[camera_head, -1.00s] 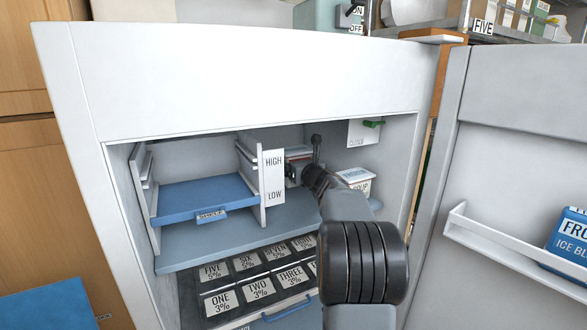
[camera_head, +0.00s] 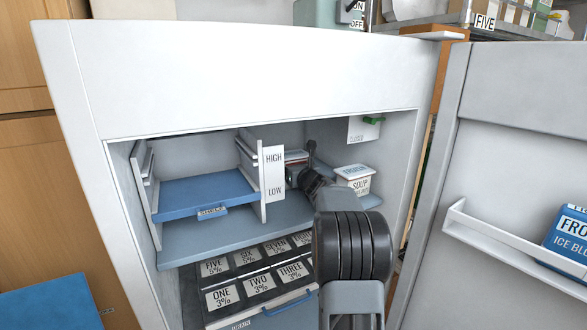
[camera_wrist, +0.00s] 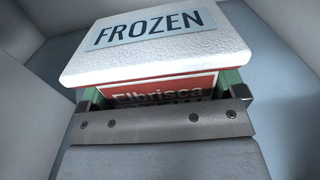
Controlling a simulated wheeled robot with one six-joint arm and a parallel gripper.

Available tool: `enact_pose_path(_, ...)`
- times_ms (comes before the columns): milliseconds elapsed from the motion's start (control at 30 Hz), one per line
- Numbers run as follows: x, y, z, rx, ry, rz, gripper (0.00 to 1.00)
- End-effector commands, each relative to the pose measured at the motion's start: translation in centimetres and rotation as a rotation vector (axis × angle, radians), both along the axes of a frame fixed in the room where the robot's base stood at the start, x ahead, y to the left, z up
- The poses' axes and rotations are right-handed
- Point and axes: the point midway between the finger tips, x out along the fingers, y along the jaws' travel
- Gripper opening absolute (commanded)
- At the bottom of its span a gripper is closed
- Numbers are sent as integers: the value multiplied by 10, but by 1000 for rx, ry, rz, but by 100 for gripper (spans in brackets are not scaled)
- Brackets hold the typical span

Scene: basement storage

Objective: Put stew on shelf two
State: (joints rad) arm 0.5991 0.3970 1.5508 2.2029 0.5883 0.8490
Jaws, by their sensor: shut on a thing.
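My gripper (camera_wrist: 163,92) is shut on a tub with a white frosted lid marked FROZEN (camera_wrist: 150,35) and a red label reading "Elbrisca". No word "stew" is legible on the part that shows. In the head view my gripper (camera_head: 302,174) is inside the open freezer, right of the HIGH/LOW plate, with the tub partly hidden behind it. A blue sliding shelf (camera_head: 205,192) marked SHELF sits empty in the left bay. I cannot see a shelf marked two.
A white SOUP tub (camera_head: 354,180) stands right of my gripper. The HIGH/LOW divider (camera_head: 274,176) is close on the left. Below is a dark tray (camera_head: 262,277) with numbered labels. The open freezer door (camera_head: 500,150) stands at the right.

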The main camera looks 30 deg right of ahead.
Motion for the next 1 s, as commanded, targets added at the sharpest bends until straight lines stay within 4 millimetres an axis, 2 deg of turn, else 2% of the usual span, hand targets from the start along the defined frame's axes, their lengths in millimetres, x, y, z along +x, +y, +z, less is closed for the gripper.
enact_pose_path(100,0,0,-1,-2,-4,1,48)
enact_pose_path(133,0,0,-3,0,0,0,90)
enact_pose_path(233,0,0,-2,0,0,0,100)
enact_pose_path(567,-3,0,1,0,0,-1,100)
enact_pose_path(667,-17,2,-1,-1,-1,-1,100)
enact_pose_path(1000,-81,11,0,-1,-2,-1,100)
